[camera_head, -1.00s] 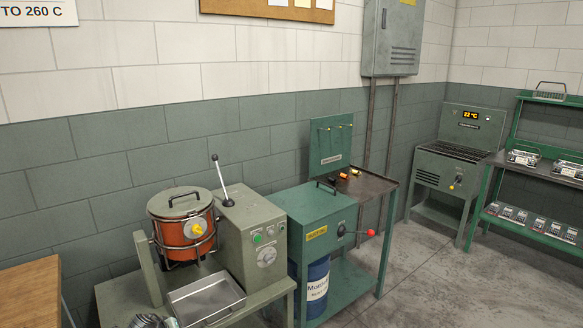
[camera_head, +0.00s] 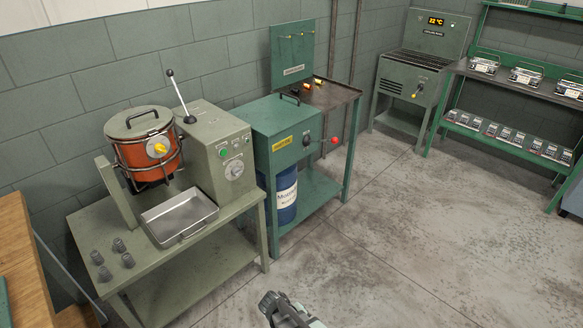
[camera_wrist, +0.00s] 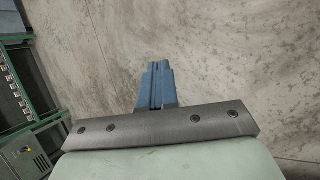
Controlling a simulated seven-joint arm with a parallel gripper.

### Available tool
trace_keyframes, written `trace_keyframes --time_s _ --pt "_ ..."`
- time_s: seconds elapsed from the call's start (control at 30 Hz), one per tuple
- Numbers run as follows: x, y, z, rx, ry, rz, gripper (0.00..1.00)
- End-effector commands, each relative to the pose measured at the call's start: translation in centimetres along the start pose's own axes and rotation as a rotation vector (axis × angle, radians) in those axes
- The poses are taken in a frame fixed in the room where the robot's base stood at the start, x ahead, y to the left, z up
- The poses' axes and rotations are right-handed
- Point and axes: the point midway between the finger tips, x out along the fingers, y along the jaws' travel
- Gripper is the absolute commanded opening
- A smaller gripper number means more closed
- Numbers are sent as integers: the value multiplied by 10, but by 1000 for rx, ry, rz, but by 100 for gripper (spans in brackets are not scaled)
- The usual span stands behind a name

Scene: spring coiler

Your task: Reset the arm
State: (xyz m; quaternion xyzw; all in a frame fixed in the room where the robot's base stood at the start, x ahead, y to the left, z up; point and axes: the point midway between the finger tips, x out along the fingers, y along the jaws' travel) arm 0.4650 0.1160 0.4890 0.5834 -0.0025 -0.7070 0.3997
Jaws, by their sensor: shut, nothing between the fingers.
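My gripper (camera_wrist: 157,85) shows in the wrist view with its blue fingers together and nothing between them. Behind the fingers is a dark bar with screws. Bare grey concrete floor lies beyond the fingertips, and they touch nothing. In the head view, a grey part of my arm (camera_head: 286,310) shows at the bottom edge, over open floor. The fingers cannot be made out there.
At left stands a green bench with an orange pot (camera_head: 148,150), a metal tray (camera_head: 180,216) and several small grey cylinders. Beside it are a green cabinet (camera_head: 285,135), a heater (camera_head: 418,75) and shelves (camera_head: 500,133). Floor (camera_head: 400,245) at centre and right is clear.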

Motion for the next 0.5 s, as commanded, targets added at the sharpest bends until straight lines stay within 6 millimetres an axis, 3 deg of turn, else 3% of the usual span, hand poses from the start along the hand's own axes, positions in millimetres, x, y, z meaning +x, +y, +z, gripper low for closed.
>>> trace_keyframes --time_s 0.03,0.2,0.5 --pt "16 1 18 20 -35 -43 0" --pt "55 -4 66 84 -131 -189 0" --pt "99 -29 148 221 -273 -455 0"
